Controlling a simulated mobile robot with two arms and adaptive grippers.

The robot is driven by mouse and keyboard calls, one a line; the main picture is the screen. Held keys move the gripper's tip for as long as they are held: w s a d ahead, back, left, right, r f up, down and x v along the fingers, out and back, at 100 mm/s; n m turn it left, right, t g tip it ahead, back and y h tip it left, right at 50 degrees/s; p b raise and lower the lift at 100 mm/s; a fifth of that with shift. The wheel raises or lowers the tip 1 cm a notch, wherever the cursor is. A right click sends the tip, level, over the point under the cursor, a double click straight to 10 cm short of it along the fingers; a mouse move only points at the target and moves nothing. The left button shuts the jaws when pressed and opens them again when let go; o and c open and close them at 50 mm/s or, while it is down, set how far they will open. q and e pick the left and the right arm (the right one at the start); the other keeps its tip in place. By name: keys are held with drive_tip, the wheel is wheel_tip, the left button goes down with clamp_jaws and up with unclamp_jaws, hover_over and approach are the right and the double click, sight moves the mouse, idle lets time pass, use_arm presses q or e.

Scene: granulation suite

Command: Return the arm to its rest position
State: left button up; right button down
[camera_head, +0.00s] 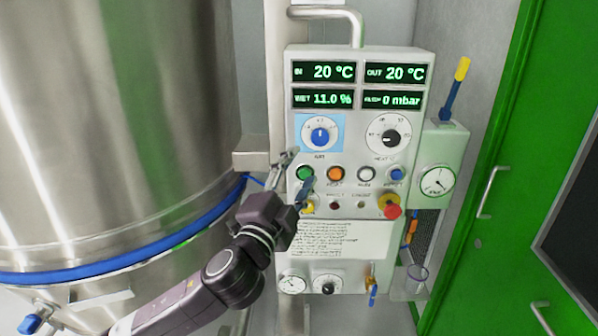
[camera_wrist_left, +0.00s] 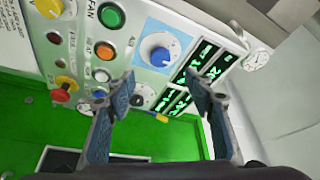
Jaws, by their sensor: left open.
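My left arm comes in from the lower left in the head view. My left gripper (camera_head: 296,174) is open and empty in front of the left edge of a white control panel (camera_head: 341,270), near its green button (camera_head: 304,173). In the left wrist view the two fingers of the gripper (camera_wrist_left: 160,86) stand apart with nothing between them. The blue knob (camera_wrist_left: 158,50) of the panel shows beyond the gap. I cannot tell whether a finger touches the panel. My right gripper is in neither view.
A large steel vessel (camera_head: 110,110) with a blue band fills the left. A red emergency knob (camera_head: 391,211) and lit displays (camera_head: 324,72) are on the panel. A round gauge (camera_head: 436,181) is to its right. A green door (camera_head: 520,150) with handles stands at the far right.

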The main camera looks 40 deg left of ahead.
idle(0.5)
